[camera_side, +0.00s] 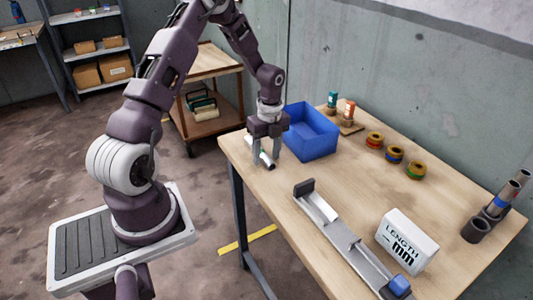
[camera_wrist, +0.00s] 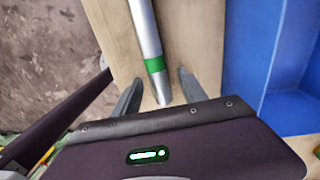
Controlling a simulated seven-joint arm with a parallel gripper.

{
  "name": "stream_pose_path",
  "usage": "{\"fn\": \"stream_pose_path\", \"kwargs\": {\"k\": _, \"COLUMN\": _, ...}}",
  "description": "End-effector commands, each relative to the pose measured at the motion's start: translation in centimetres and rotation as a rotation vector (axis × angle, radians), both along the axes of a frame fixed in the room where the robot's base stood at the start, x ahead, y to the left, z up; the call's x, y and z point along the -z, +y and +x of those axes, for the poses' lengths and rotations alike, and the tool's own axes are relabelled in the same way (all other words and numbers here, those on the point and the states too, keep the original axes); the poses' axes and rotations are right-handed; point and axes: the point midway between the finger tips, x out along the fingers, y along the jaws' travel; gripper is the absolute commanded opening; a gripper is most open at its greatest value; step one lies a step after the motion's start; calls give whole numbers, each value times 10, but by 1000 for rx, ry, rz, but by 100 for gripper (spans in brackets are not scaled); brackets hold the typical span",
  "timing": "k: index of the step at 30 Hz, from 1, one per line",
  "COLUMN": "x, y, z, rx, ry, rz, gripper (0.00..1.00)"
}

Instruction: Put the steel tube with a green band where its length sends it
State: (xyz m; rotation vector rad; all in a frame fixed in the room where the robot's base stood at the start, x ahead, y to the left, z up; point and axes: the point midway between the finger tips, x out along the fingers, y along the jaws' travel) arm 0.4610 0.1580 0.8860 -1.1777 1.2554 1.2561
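The steel tube with a green band (camera_wrist: 147,30) lies on the table top near its left end. Its green band (camera_wrist: 154,65) shows clearly in the wrist view, and the tube also shows in the side view (camera_side: 265,158). My gripper (camera_wrist: 158,92) is open, with one finger on each side of the tube near its banded end and gaps visible on both sides. In the side view my gripper (camera_side: 266,160) points down at the tube. A measuring rail (camera_side: 345,243) has a dark end block and a blue block. Beside it stands a white box marked LENGTH mm (camera_side: 407,240).
A blue bin (camera_side: 312,132) stands close right of my gripper. Dark holders with tubes (camera_side: 476,230) stand at the right edge.

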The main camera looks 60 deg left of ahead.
Motion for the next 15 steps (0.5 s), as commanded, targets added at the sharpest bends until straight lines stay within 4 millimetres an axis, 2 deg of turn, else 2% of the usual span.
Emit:
{"fn": "stream_pose_path", "kwargs": {"k": 6, "x": -4, "y": 0, "z": 1, "rx": 0, "ry": -1, "rz": 0, "gripper": 50}}
{"fn": "stream_pose_path", "kwargs": {"k": 15, "x": -61, "y": 1, "z": 5, "rx": 0, "ry": -3, "rz": 2, "gripper": 50}}
